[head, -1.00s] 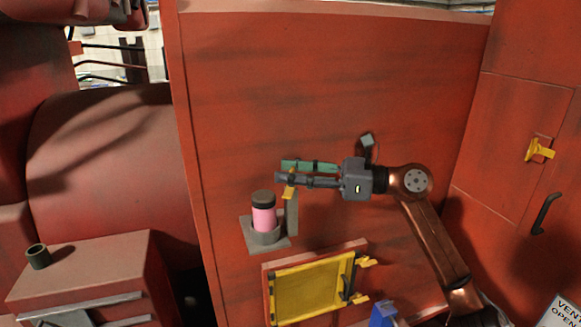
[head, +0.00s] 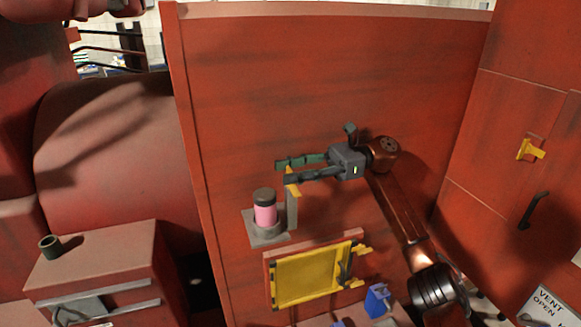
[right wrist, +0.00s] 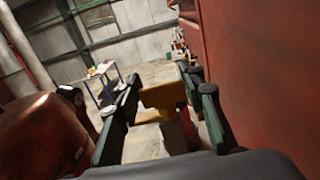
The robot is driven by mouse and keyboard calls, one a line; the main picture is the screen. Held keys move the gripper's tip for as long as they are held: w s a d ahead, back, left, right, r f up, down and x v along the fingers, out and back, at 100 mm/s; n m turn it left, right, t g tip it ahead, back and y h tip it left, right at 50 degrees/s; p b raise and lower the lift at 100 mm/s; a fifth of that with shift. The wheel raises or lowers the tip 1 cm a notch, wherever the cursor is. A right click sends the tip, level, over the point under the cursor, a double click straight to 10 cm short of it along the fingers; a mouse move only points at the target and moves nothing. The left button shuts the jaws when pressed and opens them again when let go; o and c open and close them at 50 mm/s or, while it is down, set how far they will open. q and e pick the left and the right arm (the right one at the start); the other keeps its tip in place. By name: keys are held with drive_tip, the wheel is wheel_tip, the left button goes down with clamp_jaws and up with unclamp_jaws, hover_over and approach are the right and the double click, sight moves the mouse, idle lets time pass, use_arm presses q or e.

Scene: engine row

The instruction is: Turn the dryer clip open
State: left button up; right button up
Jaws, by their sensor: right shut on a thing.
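The yellow dryer clip (head: 291,186) sits at the top of a grey upright post (head: 292,211), beside the pink dryer cylinder with its dark cap (head: 264,212). My right gripper (head: 284,171) comes in from the right, with its fingers closed around the clip and hiding its upper part. In the right wrist view the yellow clip (right wrist: 163,95) lies between the two green-and-black fingers. My left gripper is in neither view.
The red wall panel (head: 330,90) stands behind. Below is a yellow hatch door (head: 310,276) in a red frame. A blue object (head: 377,300) lies lower right. A dark green cup (head: 50,247) stands on the red box at left. A yellow handle (head: 530,149) is on the right wall.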

drive_tip(key=shift+f, duration=0.1)
drive_tip(key=o, duration=1.2)
drive_tip(key=v, duration=1.2)
drive_tip(key=shift+a, duration=0.2)
